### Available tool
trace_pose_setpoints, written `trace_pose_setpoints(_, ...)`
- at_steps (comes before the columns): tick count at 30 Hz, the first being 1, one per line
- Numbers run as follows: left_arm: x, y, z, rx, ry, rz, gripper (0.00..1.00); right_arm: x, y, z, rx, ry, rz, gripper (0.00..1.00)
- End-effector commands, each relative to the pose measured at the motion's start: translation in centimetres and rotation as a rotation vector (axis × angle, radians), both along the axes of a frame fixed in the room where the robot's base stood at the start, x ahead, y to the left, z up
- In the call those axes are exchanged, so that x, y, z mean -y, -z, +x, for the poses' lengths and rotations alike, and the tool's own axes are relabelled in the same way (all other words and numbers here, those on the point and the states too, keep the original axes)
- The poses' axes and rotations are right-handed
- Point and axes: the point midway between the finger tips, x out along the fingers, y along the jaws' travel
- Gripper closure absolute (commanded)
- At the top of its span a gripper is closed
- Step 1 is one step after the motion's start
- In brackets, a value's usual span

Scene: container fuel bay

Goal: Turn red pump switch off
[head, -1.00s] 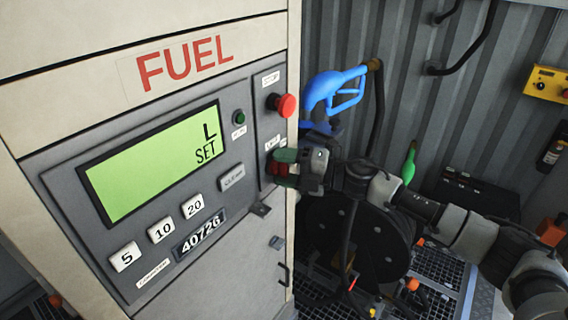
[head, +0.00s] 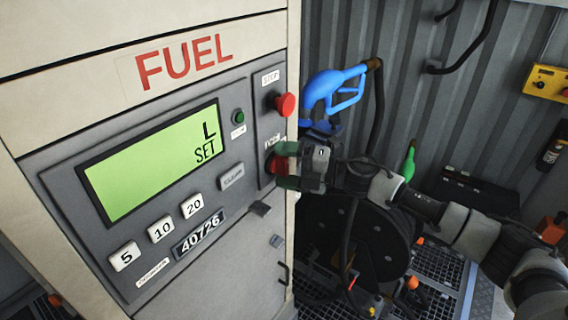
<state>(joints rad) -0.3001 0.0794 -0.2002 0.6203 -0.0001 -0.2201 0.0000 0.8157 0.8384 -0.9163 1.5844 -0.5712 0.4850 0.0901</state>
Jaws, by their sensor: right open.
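The red pump switch (head: 279,165) sits on the right strip of the fuel pump's panel, below the red stop button (head: 286,105). My right gripper (head: 287,166) is open at the switch, with one green-tipped finger above it and the other below. The fingers partly cover the switch, and I cannot tell whether they touch it. My left gripper is not in view.
The fuel pump cabinet (head: 60,40) fills the left side, with a green display (head: 150,165) and several buttons. A blue nozzle (head: 332,88) hangs just right of the cabinet. A black hose reel (head: 375,245) stands below my right arm.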

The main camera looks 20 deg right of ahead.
Motion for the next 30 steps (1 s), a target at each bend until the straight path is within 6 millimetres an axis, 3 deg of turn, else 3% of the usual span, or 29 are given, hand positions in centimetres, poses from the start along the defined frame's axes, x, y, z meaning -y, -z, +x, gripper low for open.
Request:
trace_pose_setpoints(15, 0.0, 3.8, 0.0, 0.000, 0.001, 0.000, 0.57, 7.9, 0.2, -4.4, 0.001, 0.004, -0.003, 0.17)
trace_pose_setpoints(21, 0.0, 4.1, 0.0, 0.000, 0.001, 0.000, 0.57, 9.1, -0.1, -5.1, 0.002, 0.002, -0.001, 0.17)
trace_pose_setpoints(30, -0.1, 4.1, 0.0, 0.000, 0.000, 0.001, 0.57, 9.2, -0.2, -5.1, 0.002, 0.001, 0.000, 0.17)
